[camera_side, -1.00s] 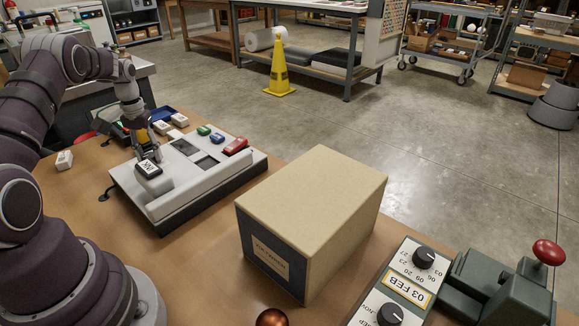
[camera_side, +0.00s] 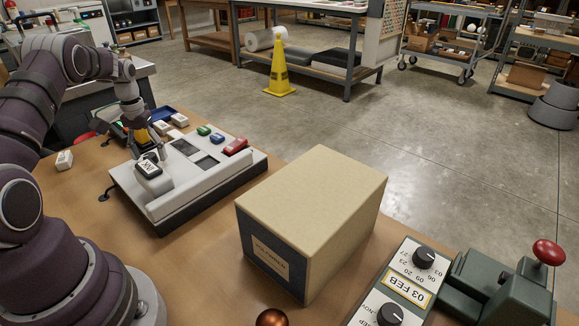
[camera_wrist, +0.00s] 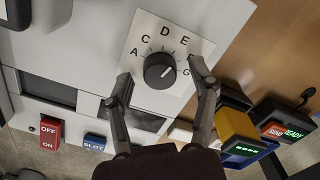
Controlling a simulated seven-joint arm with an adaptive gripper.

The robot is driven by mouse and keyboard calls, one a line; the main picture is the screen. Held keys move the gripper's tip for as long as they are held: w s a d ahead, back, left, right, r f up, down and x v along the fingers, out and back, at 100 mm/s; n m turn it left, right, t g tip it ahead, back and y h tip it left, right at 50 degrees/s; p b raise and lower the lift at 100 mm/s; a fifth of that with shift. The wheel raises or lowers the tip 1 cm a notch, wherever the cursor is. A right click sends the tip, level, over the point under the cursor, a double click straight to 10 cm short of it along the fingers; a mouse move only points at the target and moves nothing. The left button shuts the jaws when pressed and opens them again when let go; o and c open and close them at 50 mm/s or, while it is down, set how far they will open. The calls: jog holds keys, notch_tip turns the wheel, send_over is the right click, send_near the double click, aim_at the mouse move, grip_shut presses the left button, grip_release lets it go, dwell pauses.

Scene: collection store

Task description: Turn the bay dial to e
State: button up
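The bay dial (camera_wrist: 158,71) is a round black knob on a white square plate (camera_wrist: 143,22) in the wrist view. The letters A, C, D, E and G show around it. Its white mark slants up and right, toward E or the spot between E and G; I cannot tell which. My gripper (camera_wrist: 161,74) is open, with one finger left of the knob and one right of it. The right finger covers part of the scale near E and G. Contact with the knob is not clear. In the side view my gripper (camera_side: 148,152) is low over the grey console (camera_side: 190,190), hiding the dial.
The console carries a red switch (camera_wrist: 49,133), a blue slot button (camera_wrist: 95,139) and dark windows. A yellow-and-blue device (camera_wrist: 238,133) and a ready/send box (camera_wrist: 284,128) lie right of the plate. A large cardboard box (camera_side: 315,210) stands right of the console.

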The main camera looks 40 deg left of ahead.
aim_at(150, 155)
jog(key=shift+r, duration=0.1)
notch_tip(150, 155, up, 12)
dwell(0.4)
jog(key=w+d+r+m+t, duration=0.3)
jog(key=d+r, duration=0.4)
jog(key=d, duration=0.6)
jog(key=s+d+f+m+t, duration=0.1)
jog(key=s+d+m, duration=0.1)
jog(key=s+d, duration=0.2)
jog(key=s+d+f+m+t, duration=0.1)
jog(key=s+d, duration=0.4)
jog(key=d, duration=0.5)
jog(key=shift+d+f+m+t, duration=0.25)
jog(key=shift+f+m+t, duration=0.05)
jog(key=shift+m, duration=0.6)
